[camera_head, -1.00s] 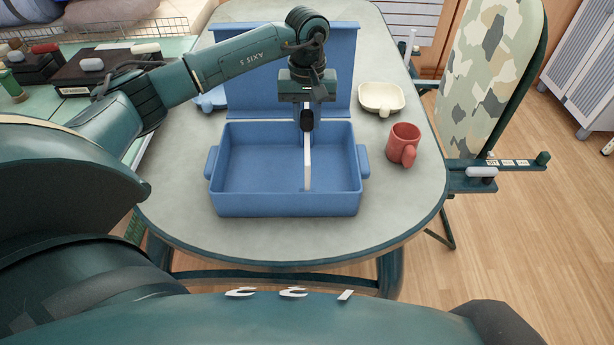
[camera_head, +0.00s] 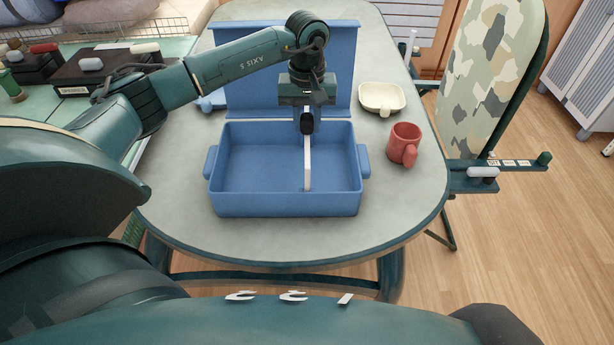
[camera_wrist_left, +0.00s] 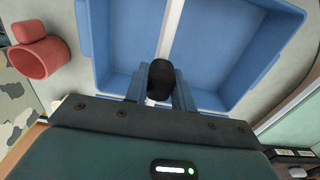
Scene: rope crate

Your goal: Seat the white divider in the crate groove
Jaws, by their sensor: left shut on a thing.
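The blue crate (camera_head: 285,206) stands open on the table, and its walls also show in the wrist view (camera_wrist_left: 262,35). The white divider (camera_head: 308,168) stands upright inside it, right of the middle, running front to back. It shows as a pale strip in the wrist view (camera_wrist_left: 172,28). My left gripper (camera_head: 306,128) points down over the crate's back part, shut on the divider's upper edge. The gripper hides the divider's rear end. I cannot make out the groove or tell whether the divider sits in it. My right gripper is not in view.
A red mug (camera_head: 403,143) stands right of the crate, with a cream bowl (camera_head: 381,97) behind it. The blue lid-like panel (camera_head: 250,85) stands behind the crate.

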